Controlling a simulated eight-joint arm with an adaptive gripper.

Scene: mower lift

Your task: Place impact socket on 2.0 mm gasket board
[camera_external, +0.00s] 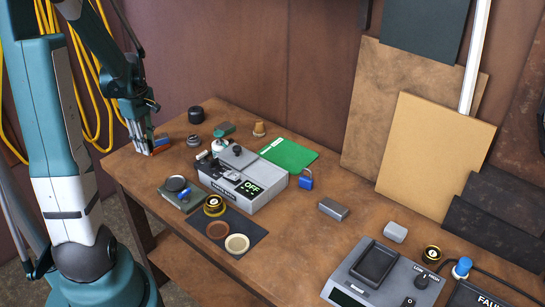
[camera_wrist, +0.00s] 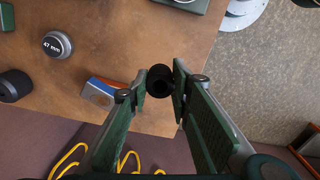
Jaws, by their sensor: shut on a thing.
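My gripper (camera_wrist: 160,84) is shut on a black round piece with a hole in its end, which looks like the impact socket (camera_wrist: 160,91). In the external view my gripper (camera_external: 143,149) hangs at the left end of the brown bench, and the socket cannot be made out there. No label reading 2.0 mm is legible. Sheets that could be gasket board are a dark flat sheet (camera_external: 254,233) on the bench, a green sheet (camera_external: 290,154) behind the grey device, and tan (camera_external: 436,150), brown (camera_external: 385,128) and black (camera_external: 420,28) boards leaning on the wall.
A red-and-blue block (camera_wrist: 98,92) lies just left of the socket, near a knob marked 47 mm (camera_wrist: 57,45) and a black cylinder (camera_wrist: 14,86). A grey device reading OFF (camera_external: 232,178) stands mid-bench. Brown (camera_external: 217,230) and cream (camera_external: 237,244) discs lie on the dark sheet.

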